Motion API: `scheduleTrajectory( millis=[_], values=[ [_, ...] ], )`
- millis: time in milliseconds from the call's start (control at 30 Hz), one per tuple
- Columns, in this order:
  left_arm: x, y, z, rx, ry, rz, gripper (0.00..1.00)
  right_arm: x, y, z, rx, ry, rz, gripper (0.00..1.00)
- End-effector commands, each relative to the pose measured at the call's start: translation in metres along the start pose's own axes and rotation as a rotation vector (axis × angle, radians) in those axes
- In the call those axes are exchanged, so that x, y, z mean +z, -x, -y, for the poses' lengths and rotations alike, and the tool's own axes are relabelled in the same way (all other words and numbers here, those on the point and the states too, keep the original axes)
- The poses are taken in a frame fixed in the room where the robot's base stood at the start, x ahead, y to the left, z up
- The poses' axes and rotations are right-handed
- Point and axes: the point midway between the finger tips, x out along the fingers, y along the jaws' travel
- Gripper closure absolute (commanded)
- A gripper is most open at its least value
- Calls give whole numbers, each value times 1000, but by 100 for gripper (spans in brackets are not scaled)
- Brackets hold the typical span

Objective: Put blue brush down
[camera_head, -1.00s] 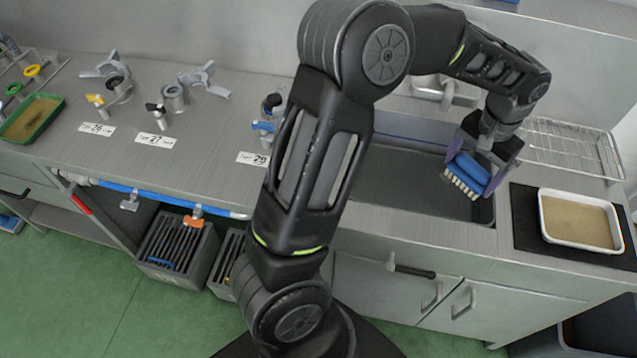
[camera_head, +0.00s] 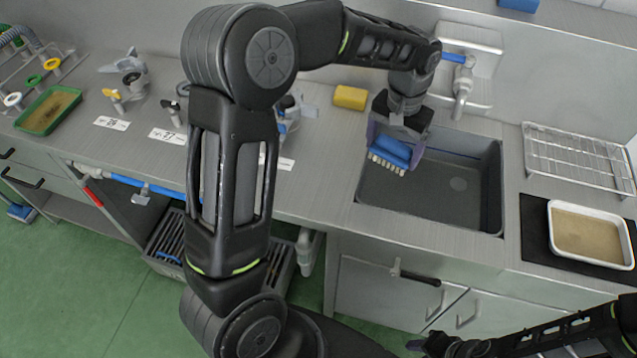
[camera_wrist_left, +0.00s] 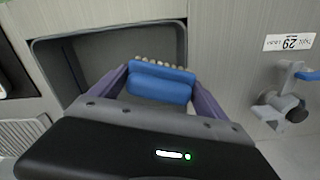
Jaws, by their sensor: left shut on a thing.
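My left gripper (camera_head: 396,146) is shut on the blue brush (camera_head: 392,150), whose pale bristles point down and toward the front. The gripper holds it over the left part of the grey sink basin (camera_head: 425,200). In the left wrist view the blue brush (camera_wrist_left: 160,84) sits between the purple fingers, with the basin (camera_wrist_left: 60,62) behind it and the bristle row on its far side. My right arm shows dark at the bottom right of the head view; its gripper (camera_head: 440,346) is partly cut off, and I cannot tell how its fingers stand.
A yellow sponge (camera_head: 350,97) lies on the counter left of the sink. A tap (camera_head: 462,85) stands behind the basin. At the right are a wire rack (camera_head: 575,160) and a white tray (camera_head: 590,237) on a black mat (camera_head: 537,228). Valves and number labels (camera_head: 168,136) occupy the left counter.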

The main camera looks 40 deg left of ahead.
Motion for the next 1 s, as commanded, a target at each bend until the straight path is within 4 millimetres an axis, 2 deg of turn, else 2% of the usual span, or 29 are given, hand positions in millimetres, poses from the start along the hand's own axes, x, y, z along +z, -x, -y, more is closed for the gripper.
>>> scheduleTrajectory(
  millis=[167, 300, 433, 567, 833, 1000],
  values=[
    [24, 9, 44, 17, 103, -7, 58, -2, -12, -4, -3, 2, -3, 64],
    [59, 19, 86, 30, 217, -14, 58, -3, -23, -6, -7, 5, -7, 64],
    [88, 25, 112, 33, 296, -19, 58, -4, -28, -8, -10, 7, -9, 64],
    [100, 29, 120, 33, 326, -18, 58, -5, -29, -8, -11, 8, -10, 64],
    [100, 29, 120, 33, 326, -18, 58, -4, -28, -7, -11, 8, -10, 64],
    [101, 14, 120, 33, 327, -15, 58, -4, -26, -7, -10, 7, -9, 64]
  ],
)
